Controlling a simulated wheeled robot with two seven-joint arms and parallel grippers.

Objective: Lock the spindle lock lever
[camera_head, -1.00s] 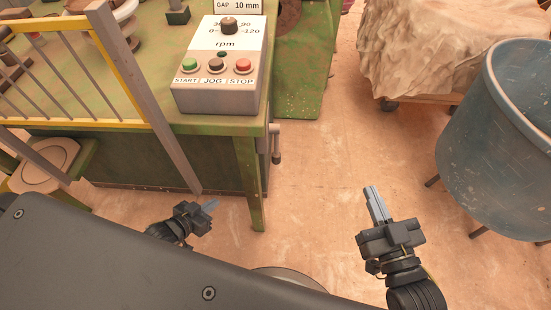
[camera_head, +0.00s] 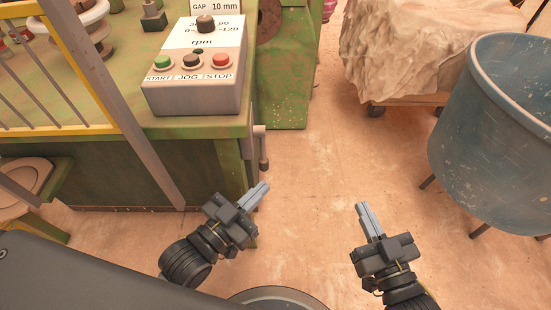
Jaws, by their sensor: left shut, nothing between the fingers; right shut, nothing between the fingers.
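A small grey lever (camera_head: 263,150) with a darker lower end hangs on the right side of the green bench, just beyond its front corner. It looks like the spindle lock lever, but no label on it shows. My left gripper (camera_head: 258,193) is shut and empty, below the lever in the picture, apart from it and in front of the bench leg. My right gripper (camera_head: 364,212) is shut and empty over the open floor, well to the right of the lever.
A control box (camera_head: 195,98) with a knob and START, JOG and STOP buttons stands on the green bench (camera_head: 120,172). A yellow-railed guard (camera_head: 62,131) and a stool (camera_head: 25,175) are at left. A blue tub (camera_head: 490,130) and a covered pallet (camera_head: 415,45) stand at right. The floor between is clear.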

